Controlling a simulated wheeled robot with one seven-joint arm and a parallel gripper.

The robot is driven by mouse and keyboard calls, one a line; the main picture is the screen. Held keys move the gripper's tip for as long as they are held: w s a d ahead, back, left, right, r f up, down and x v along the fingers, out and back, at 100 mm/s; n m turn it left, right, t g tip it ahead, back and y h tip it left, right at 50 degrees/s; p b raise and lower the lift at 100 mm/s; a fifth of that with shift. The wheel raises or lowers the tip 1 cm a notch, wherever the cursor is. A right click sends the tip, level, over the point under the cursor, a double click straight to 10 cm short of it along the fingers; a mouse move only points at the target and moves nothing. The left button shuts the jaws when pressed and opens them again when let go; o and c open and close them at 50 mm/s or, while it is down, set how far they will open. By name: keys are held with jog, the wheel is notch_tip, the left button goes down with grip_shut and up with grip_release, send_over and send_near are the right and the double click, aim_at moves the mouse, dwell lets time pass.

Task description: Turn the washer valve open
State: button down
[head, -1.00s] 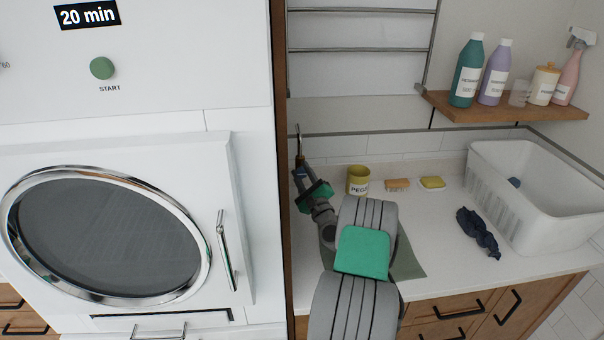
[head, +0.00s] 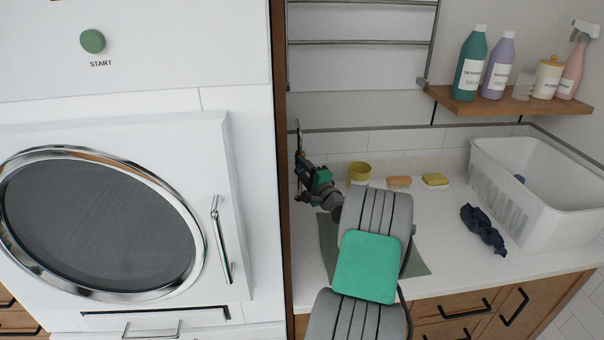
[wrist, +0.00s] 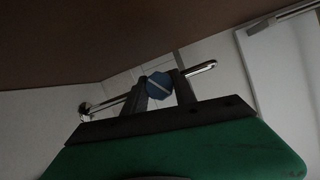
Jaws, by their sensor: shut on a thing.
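The washer valve (wrist: 158,87) shows in the wrist view as a blue knob with a pale stripe across its face, on a shiny metal pipe (wrist: 203,71). My gripper (wrist: 162,84) has one finger on each side of the knob and is shut on it. The pale stripe lies at a slant. In the head view my gripper (head: 300,158) is at the back left of the counter, beside the tall wood-edged panel. The knob cannot be made out clearly there.
The white washer (head: 215,150) with its round door stands left of the panel. A shelf (head: 505,104) holds bottles.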

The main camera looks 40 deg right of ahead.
jog(key=n+g+b, duration=0.2)
jog(key=n+b, duration=0.1)
jog(key=n, duration=0.2)
jog(key=shift+f, duration=0.1)
jog(key=n+g+b, duration=0.2)
jog(key=n+b, duration=0.1)
jog(key=n, duration=0.1)
jog(key=shift+h+b, duration=0.3)
dwell(0.4)
jog(key=c, duration=1)
grip_release()
jog(key=b+v, duration=0.1)
jog(key=v, duration=0.7)
jog(key=shift+w, duration=0.15)
jog(key=shift+r, duration=0.25)
